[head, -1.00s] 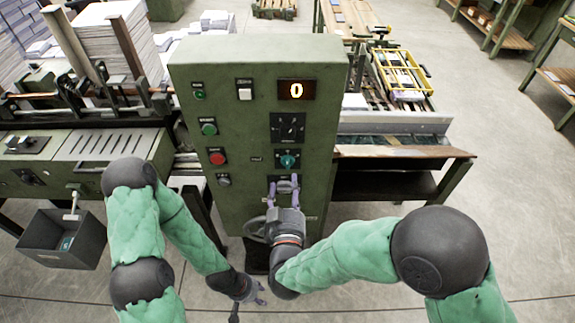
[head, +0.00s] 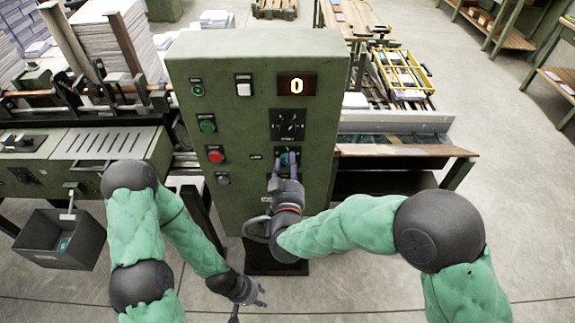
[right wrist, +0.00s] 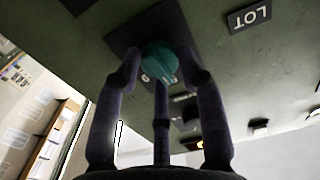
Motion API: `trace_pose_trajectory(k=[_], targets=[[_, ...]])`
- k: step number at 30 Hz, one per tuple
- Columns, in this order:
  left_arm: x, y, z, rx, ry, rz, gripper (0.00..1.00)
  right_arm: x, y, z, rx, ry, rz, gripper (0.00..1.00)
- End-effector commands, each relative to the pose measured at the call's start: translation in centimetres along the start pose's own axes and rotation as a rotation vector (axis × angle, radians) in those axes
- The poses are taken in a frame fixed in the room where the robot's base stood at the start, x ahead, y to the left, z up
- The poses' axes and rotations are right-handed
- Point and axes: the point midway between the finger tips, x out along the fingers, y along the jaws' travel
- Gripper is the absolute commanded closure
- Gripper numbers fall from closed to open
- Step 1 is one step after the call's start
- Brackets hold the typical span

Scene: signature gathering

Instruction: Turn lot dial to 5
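The lot dial is a teal knob (right wrist: 159,62) on a dark plate beside a LOT label (right wrist: 249,16) in the right wrist view. In the head view the teal knob (head: 288,158) shows on the green control panel, partly covered by my right gripper (head: 285,164). In the right wrist view, the right gripper's fingers (right wrist: 160,72) are spread around the knob, and contact with it is unclear. The display (head: 297,86) reads 0. My left gripper (head: 252,298) hangs low, away from the panel; its finger opening is too small to judge.
The panel also carries a black selector plate (head: 287,125) above the knob, a green button (head: 208,123), a red button (head: 216,155) and a white switch (head: 244,86). A handwheel (head: 256,229) sits below, close to my right wrist. Floor is open at the right.

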Motion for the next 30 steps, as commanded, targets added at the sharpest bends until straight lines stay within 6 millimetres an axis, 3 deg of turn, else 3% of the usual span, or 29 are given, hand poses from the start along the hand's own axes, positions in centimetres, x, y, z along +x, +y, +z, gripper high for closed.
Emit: trace_pose_trajectory(k=[1, 2, 18, 19, 21, 30], targets=[[0.0, 0.0, 0.0, 0.0, 0.0, 0.0, 0.6, 0.02, -0.08, -0.16, 0.0, 0.004, -0.002, 0.87], [0.0, 0.0, 0.0, 0.0, 0.0, 0.0, 0.6, 0.03, -0.08, -0.18, 0.001, 0.005, -0.002, 0.94], [0.48, -0.17, -0.02, 0.0, 0.0, 0.0, 0.6, 0.11, -0.06, -0.49, 0.069, 0.011, -0.002, 0.95], [0.47, -0.17, -0.01, 0.0, 0.0, 0.0, 0.6, 0.12, -0.06, -0.51, 0.069, 0.012, -0.002, 0.56], [0.47, -0.17, -0.01, 0.0, 0.0, 0.0, 0.6, 0.11, -0.06, -0.51, 0.069, 0.012, -0.002, 0.39], [0.48, -0.17, -0.02, 0.0, 0.0, 0.0, 0.6, 0.03, -0.05, -0.25, 0.067, 0.006, -0.002, 0.39]])
